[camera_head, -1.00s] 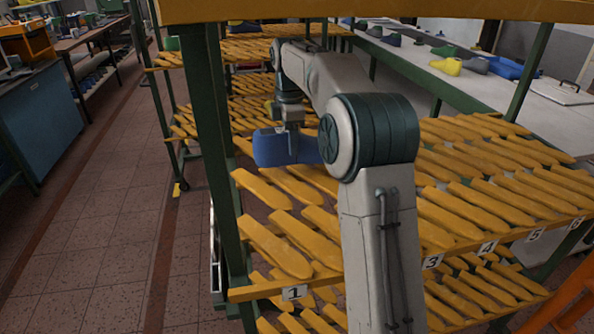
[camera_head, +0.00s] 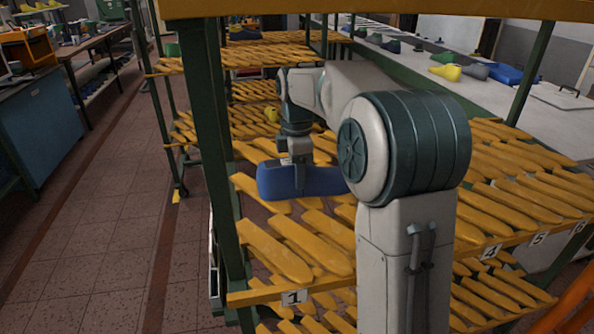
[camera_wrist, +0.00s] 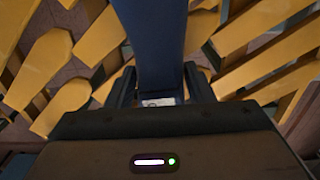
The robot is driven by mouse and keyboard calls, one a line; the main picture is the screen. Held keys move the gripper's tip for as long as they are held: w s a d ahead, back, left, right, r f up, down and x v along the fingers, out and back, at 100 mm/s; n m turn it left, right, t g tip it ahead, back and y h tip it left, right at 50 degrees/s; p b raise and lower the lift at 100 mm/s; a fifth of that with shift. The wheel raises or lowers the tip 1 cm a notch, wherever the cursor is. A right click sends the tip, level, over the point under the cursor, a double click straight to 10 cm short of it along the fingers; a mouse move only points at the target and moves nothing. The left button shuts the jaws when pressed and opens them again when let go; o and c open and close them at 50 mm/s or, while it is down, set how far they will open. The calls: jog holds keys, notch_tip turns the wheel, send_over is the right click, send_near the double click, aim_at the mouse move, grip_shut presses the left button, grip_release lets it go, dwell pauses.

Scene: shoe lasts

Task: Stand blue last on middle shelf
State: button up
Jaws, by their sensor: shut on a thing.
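The blue last (camera_head: 318,181) is held by my gripper (camera_head: 297,165) just above the yellow slats of the shelf (camera_head: 268,252). It lies roughly level, its long side running left to right in the head view, and my arm hides part of its right end. In the wrist view the blue last (camera_wrist: 155,45) sits between the two dark fingers of my gripper (camera_wrist: 158,88), which are shut on it. Yellow slats lie below it with gaps between them. I cannot tell whether its underside touches the slats.
A green post (camera_head: 212,150) stands close left of the last. Number labels such as 1 (camera_head: 294,297) mark the shelf's front edge. Another slatted level shows below, and a yellow board (camera_head: 380,10) is overhead. Several lasts, one yellow (camera_head: 445,72), stand on the grey bench behind.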

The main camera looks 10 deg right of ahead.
jog(key=shift+r, duration=0.1)
jog(key=o, duration=1.4)
notch_tip(320, 180, up, 8)
jog(key=shift+f+p, duration=0.25)
jog(key=shift+p, duration=0.2)
